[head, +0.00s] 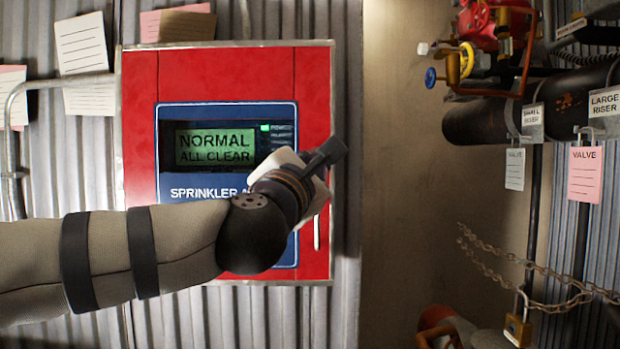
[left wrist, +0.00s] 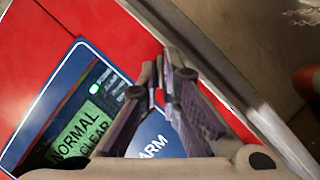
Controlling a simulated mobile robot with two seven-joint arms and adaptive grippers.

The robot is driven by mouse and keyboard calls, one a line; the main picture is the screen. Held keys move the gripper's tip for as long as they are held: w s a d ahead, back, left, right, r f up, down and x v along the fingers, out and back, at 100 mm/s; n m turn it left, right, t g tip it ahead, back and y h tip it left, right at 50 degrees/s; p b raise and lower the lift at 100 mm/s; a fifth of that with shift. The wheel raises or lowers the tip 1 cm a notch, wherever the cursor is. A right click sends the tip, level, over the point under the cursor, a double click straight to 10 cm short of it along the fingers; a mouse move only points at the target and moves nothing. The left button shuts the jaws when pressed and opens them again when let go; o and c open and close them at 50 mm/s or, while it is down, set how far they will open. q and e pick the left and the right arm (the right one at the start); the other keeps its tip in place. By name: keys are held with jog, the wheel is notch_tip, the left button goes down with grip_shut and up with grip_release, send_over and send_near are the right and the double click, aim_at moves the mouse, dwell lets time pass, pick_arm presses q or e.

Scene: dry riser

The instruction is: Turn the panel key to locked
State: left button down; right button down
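The red sprinkler alarm panel (head: 229,73) is on the corrugated wall, and its green display (head: 215,147) reads NORMAL ALL CLEAR. It also fills much of the left wrist view (left wrist: 103,22). My left arm crosses its lower half, with the wrist in front of its right side. In the left wrist view my left gripper (left wrist: 161,80) has its fingers drawn together, tips almost meeting, over the panel near its right edge. I cannot tell whether anything thin lies between the tips. I cannot make out the panel key. My right gripper is out of view.
Paper notes (head: 82,43) hang above and left of the panel. On the right are black riser pipes (head: 482,122), red valve parts (head: 497,20), hanging tags (head: 585,174) and a chain (head: 500,258) with a brass padlock (head: 517,331). Bare wall (head: 405,180) lies between.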

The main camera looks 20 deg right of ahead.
pick_arm(q)
jog(key=shift+d+f+n+t+y+b, duration=0.1)
jog(key=shift+n+t+y+b, duration=0.7)
jog(key=shift+n, duration=1.35)
jog(key=shift+d+r+n+t+y+b, duration=0.1)
jog(key=shift+n+t+y+b, duration=0.7)
jog(key=shift+n, duration=1.4)
jog(key=shift+d+f+n+t+y+b, duration=0.1)
jog(key=shift+n+t+y+b, duration=0.4)
jog(key=shift+n+y+b, duration=1.1)
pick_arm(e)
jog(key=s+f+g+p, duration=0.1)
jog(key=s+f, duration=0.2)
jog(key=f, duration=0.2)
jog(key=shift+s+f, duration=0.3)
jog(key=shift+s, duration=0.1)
pick_arm(q)
jog(key=shift+s+n+h, duration=0.1)
jog(key=shift+n+h, duration=0.5)
jog(key=shift+n, duration=0.15)
jog(key=c, duration=1.8)
grip_release()
jog(key=v, duration=1.2)
